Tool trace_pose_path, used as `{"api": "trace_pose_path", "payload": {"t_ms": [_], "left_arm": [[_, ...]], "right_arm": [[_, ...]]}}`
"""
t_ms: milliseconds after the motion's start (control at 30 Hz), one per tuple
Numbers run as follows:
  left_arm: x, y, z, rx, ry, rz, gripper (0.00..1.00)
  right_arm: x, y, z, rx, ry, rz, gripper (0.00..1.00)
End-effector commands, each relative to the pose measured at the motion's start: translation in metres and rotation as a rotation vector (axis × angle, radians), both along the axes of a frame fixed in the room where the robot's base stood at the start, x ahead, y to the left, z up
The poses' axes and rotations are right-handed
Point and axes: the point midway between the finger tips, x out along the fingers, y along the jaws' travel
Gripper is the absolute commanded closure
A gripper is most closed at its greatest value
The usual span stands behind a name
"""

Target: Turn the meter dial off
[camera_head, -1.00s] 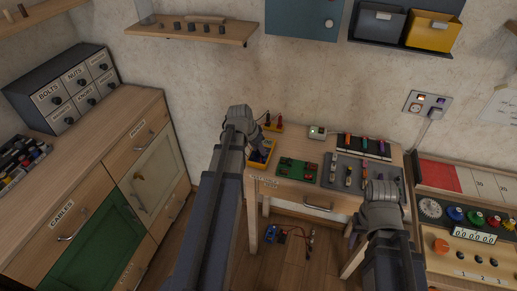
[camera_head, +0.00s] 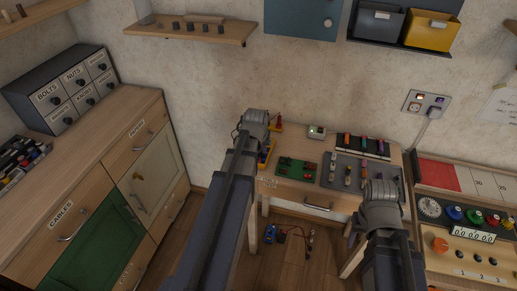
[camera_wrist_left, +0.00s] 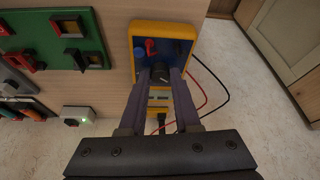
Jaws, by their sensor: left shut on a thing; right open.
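The meter is yellow with a blue face and lies on the workbench. In the left wrist view the meter (camera_wrist_left: 137,40) is at the top middle, with a black dial (camera_wrist_left: 160,74) and a red plug on its face. My left gripper (camera_wrist_left: 161,84) has its two fingers on either side of the dial, shut on it. In the head view the meter (camera_head: 265,157) is mostly hidden behind my left wrist. My right gripper (camera_head: 382,190) is open over the front right of the bench; its fingertips are hard to make out.
A green board (camera_head: 296,170) and a grey tool mat (camera_head: 345,172) lie right of the meter. A small white box (camera_head: 316,132) with a green light stands behind. Red and black leads (camera_wrist_left: 205,90) run beside the meter. A control panel stands far right.

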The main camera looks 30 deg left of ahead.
Motion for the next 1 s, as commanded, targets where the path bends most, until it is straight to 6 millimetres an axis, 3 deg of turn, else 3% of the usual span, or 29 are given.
{"api": "trace_pose_path", "payload": {"t_ms": [400, 967, 1000], "left_arm": [[0.0007, -0.0018, -0.0002, 0.0, 0.002, 0.19, 1.0], [0.0005, -0.002, -0.0003, -0.002, 0.002, 0.222, 1.0], [0.0005, -0.002, -0.0003, -0.002, 0.002, 0.222, 0.68]], "right_arm": [[0.0, 0.0, 0.0, 0.0, 0.0, 0.0, 0.46], [0.0, 0.0, -0.0001, 0.0, 0.0, 0.0, 0.46], [0.0, 0.0, -0.0001, 0.0, 0.0, 0.0, 0.46]]}}
